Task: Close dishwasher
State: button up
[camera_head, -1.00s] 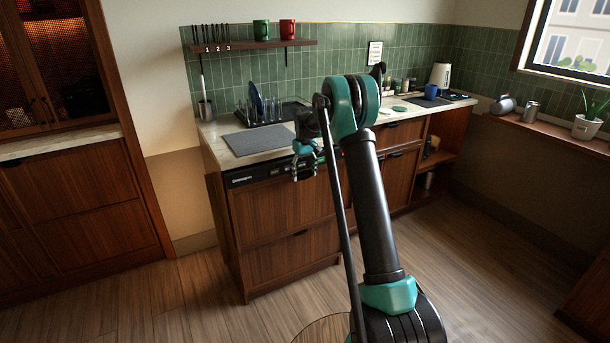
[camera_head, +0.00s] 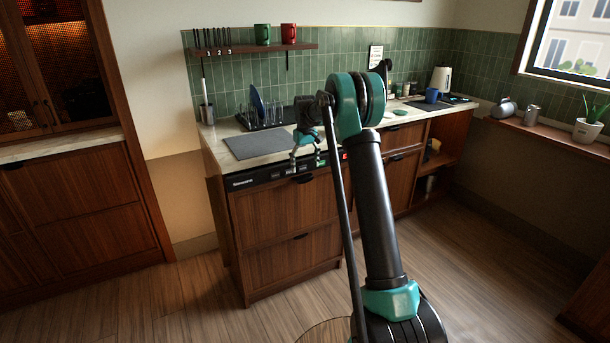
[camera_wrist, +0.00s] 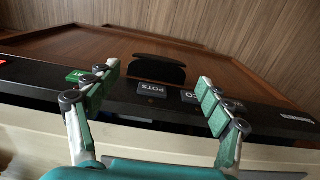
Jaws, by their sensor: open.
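The dishwasher (camera_head: 275,215) is the left unit under the counter, with a wooden front and a black control strip (camera_head: 250,179) along its top. Its front stands upright and looks about flush with the cabinet; I cannot tell whether a thin gap is left. My gripper (camera_head: 305,164) is open and empty at the top of the front, over the strip near the handle. In the wrist view the fingers (camera_wrist: 156,90) are spread on either side of the dark handle recess (camera_wrist: 155,70) and labels reading "POTS" (camera_wrist: 151,88). Contact with the front cannot be told.
The counter (camera_head: 215,150) above carries a grey mat (camera_head: 258,144) and a dish rack (camera_head: 268,114). More drawers (camera_head: 404,175) and an open shelf stand to the right. The wooden floor (camera_head: 190,300) in front of the dishwasher is clear.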

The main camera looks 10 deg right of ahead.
notch_tip(320, 180, up, 6)
jog(key=shift+r, duration=0.2)
jog(key=shift+c, duration=0.4)
